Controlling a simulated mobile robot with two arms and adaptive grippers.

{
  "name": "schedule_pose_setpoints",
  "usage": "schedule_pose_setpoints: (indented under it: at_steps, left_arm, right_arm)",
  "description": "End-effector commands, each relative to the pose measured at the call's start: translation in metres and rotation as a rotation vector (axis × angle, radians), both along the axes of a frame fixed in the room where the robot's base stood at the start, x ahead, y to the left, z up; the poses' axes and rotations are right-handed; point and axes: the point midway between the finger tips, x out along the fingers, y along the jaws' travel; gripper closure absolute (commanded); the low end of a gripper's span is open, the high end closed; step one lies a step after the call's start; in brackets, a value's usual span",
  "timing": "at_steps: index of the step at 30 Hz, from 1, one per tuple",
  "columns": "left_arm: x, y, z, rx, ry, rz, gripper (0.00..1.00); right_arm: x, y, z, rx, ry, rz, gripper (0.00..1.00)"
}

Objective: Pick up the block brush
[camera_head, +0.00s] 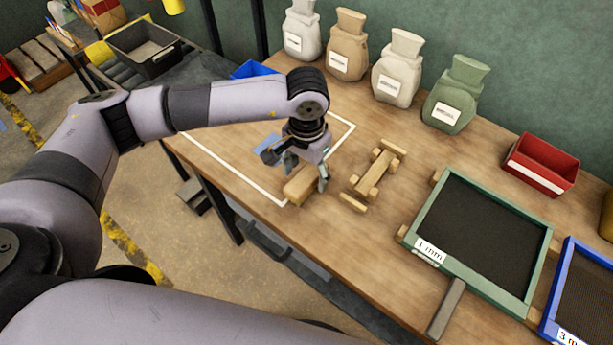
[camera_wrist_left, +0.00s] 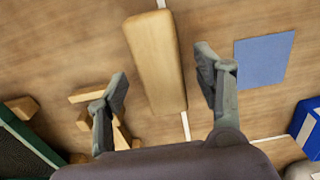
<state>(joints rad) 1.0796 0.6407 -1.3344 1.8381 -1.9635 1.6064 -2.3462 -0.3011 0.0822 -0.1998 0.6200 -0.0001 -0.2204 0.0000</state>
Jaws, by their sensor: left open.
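The block brush (camera_head: 298,188) is a plain tan wooden block lying on the wooden table, across the white line. In the left wrist view the block brush (camera_wrist_left: 154,58) lies lengthwise between the two fingers. No bristles show. My left gripper (camera_head: 305,173) is above the brush, pointing down, with its fingers open on either side. In the left wrist view my left gripper (camera_wrist_left: 161,75) is open, with gaps between each finger and the block. Whether the fingertips reach down beside it, I cannot tell. My right gripper is not in view.
A small wooden stand (camera_head: 373,177) is close on the right of the brush. A green-framed sieve (camera_head: 545,245) lies further right. Several sacks (camera_head: 399,75) and a red bin (camera_head: 541,165) line the back. A flat blue square (camera_wrist_left: 265,60) lies beside the brush.

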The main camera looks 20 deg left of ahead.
Motion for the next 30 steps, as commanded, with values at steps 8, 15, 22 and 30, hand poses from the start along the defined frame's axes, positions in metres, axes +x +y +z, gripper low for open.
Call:
schedule_pose_setpoints:
  at_steps: [8, 15, 22, 30]
  left_arm:
    - [0.000, 0.000, -0.027, -0.001, 0.000, 0.000, 0.38]
    - [0.001, 0.000, -0.027, -0.001, -0.001, -0.001, 0.41]
    - [0.001, 0.000, -0.027, -0.001, -0.001, 0.000, 0.56]
    - [0.001, 0.000, -0.027, -0.001, -0.001, 0.000, 0.74]
  right_arm:
    - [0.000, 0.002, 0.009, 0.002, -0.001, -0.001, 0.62]
    - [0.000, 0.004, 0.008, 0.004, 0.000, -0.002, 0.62]
    - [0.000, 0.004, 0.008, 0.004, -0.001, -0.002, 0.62]
    - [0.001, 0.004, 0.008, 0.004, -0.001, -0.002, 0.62]
